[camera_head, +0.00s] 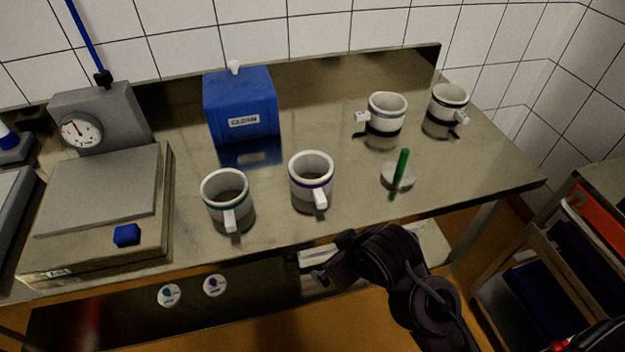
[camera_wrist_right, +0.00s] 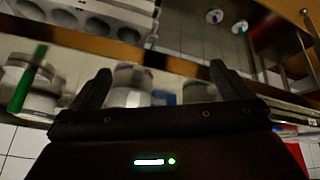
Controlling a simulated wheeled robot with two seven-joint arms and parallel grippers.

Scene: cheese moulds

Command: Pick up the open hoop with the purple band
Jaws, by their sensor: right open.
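The white hoop with the purple band (camera_head: 311,178) stands upright on the steel table near its front edge, its handle toward me. A similar white hoop with a teal band (camera_head: 227,196) stands to its left. Two more white hoops, one with a greyish band (camera_head: 386,112) and one with a dark band (camera_head: 447,105), stand at the back right. My right gripper (camera_head: 318,272) is below and in front of the table edge, apart from the hoops. In the right wrist view its two fingers (camera_wrist_right: 160,90) are spread with nothing held. Pale hoops show blurred beyond them. My left gripper is not visible.
A disc with a green upright handle (camera_head: 402,168) stands right of the purple-band hoop. A blue box marked CLEAN (camera_head: 241,106) stands behind. A press or scale with a dial (camera_head: 100,190) fills the left. A rack (camera_head: 540,262) stands at the right.

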